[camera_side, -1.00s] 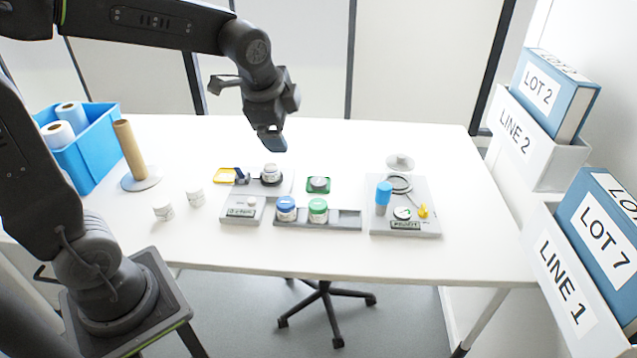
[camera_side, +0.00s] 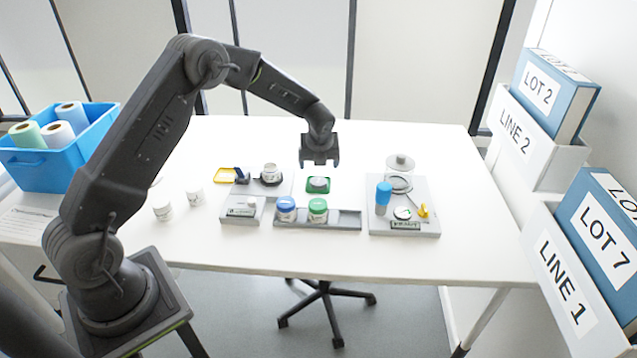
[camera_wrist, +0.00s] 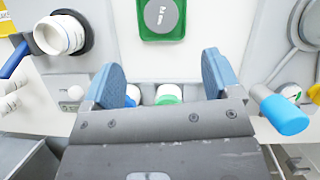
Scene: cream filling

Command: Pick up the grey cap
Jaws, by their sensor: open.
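The grey cap (camera_side: 319,183) lies flat on a small green tray (camera_side: 309,191) in the middle of the table. In the wrist view the grey cap (camera_wrist: 161,14) sits at the top centre inside the green tray (camera_wrist: 143,32), beyond the fingertips. My gripper (camera_side: 320,165) points down and hovers above the grey cap, apart from it. In the wrist view my gripper (camera_wrist: 165,75) has its two blue-grey fingers spread wide with nothing between them.
A blue-lidded jar (camera_side: 286,209) and a green-lidded jar (camera_side: 318,210) stand in a grey rack in front of the tray. An open jar (camera_side: 270,173) stands to the left. A grey station with a blue-topped cylinder (camera_side: 383,194) is to the right.

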